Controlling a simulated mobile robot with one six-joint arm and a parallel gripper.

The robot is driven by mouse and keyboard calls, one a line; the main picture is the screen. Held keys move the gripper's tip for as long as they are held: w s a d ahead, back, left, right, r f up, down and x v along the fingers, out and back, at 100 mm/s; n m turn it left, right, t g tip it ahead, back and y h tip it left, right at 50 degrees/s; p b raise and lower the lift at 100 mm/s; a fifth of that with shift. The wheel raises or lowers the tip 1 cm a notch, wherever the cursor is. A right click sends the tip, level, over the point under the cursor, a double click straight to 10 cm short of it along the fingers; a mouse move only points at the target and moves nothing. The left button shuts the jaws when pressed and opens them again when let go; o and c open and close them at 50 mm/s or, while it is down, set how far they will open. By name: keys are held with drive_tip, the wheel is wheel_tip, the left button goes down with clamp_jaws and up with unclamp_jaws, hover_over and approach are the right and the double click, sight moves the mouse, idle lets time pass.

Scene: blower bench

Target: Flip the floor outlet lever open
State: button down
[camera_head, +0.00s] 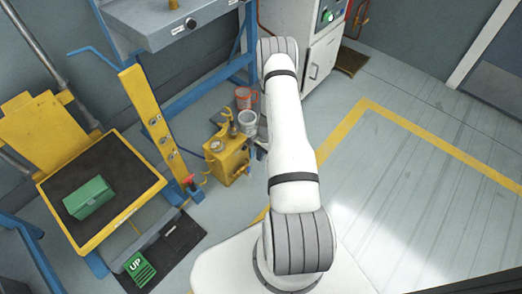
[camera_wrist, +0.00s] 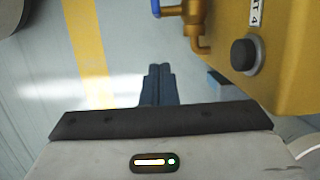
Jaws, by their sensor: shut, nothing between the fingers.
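In the wrist view a small brass outlet (camera_wrist: 197,30) with a bent spout comes off the side of a yellow box (camera_wrist: 285,60). A blue-tipped lever (camera_wrist: 168,10) sits on it, partly cut off at the top edge. Whether the lever is open or closed I cannot tell. My gripper (camera_wrist: 159,70) is shut and empty, its dark fingers together below and left of the spout, apart from it. In the head view the yellow box (camera_head: 230,160) stands on the floor left of my arm. My gripper is hidden there.
The box carries a black round knob (camera_wrist: 244,55). A red bucket (camera_head: 244,98) and a grey bucket (camera_head: 247,122) stand behind it. A yellow-edged platform (camera_head: 125,215) holds a green box (camera_head: 89,198). Floor to the right, with a yellow line (camera_head: 420,140), is clear.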

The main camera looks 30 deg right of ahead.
sight(249, 170)
drive_tip(key=shift+s+a+f+b, duration=0.15)
drive_tip(key=shift+s+a, duration=0.1)
drive_tip(key=shift+a, duration=0.4)
drive_tip(key=shift+s+a+f+b, duration=0.1)
drive_tip(key=shift+s+a+b, duration=0.1)
drive_tip(key=shift+a, duration=0.45)
drive_tip(key=shift+s+a+f+b, duration=0.15)
drive_tip(key=shift+s+a, duration=0.1)
drive_tip(key=shift+a, duration=0.4)
drive_tip(key=shift+r, duration=0.15)
